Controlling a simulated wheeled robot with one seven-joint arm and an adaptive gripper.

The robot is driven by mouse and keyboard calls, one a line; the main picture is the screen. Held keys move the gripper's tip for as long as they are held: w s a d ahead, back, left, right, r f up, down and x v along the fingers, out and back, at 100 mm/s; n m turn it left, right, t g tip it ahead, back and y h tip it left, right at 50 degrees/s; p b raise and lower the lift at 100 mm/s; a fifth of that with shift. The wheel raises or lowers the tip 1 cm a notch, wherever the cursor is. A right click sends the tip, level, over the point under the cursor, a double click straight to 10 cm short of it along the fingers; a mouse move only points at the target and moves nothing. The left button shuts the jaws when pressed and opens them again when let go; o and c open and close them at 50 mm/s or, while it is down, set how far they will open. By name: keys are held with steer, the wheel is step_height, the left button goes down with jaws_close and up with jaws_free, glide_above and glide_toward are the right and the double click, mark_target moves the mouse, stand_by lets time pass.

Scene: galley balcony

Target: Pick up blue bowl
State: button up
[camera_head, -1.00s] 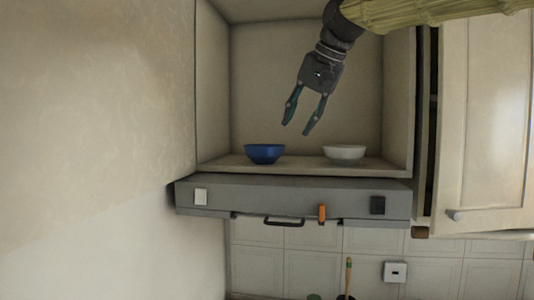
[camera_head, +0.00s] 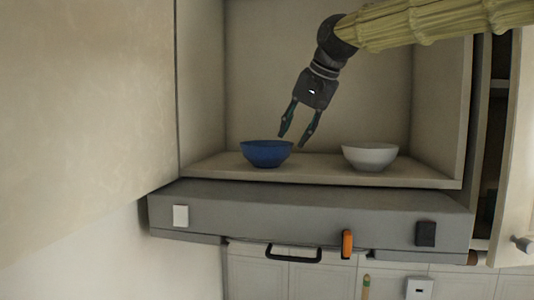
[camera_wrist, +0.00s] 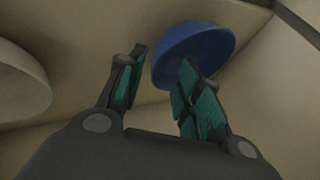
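The blue bowl (camera_head: 266,153) sits upright on the shelf (camera_head: 322,172) of an open cabinet, left of a white bowl. My gripper (camera_head: 292,141) is open and empty, pointing down just above and to the right of the blue bowl's rim. In the wrist view the blue bowl (camera_wrist: 193,54) is beyond the fingertips, partly hidden by the right finger. My gripper (camera_wrist: 160,70) shows spread fingers with green pads there. I cannot tell whether a fingertip touches the bowl.
The white bowl (camera_head: 370,156) stands on the same shelf to the right; it also shows at the left of the wrist view (camera_wrist: 20,85). Cabinet walls enclose both sides. A grey range hood (camera_head: 310,213) is below, and an open cabinet door (camera_head: 515,190) is at the right.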

mark_target(288, 147)
steer(key=shift+w+a+f, duration=0.1)
steer(key=shift+w+f, duration=0.25)
steer(key=shift+w, duration=0.05)
steer(key=shift+s+a+f+p, duration=0.1)
steer(key=shift+s+a+p, duration=0.1)
steer(key=shift+p, duration=0.6)
steer(key=p+x, duration=0.1)
steer(key=x, duration=0.2)
steer(key=shift+w+d+f+p, duration=0.1)
steer(key=shift+w+p, duration=0.3)
steer(key=shift+w+f, duration=0.2)
steer(key=shift+f, duration=0.2)
steer(key=shift+s, duration=0.2)
steer(key=shift+w+f, duration=0.1)
steer(key=shift+w, duration=0.05)
steer(key=c, duration=0.6)
jaws_close()
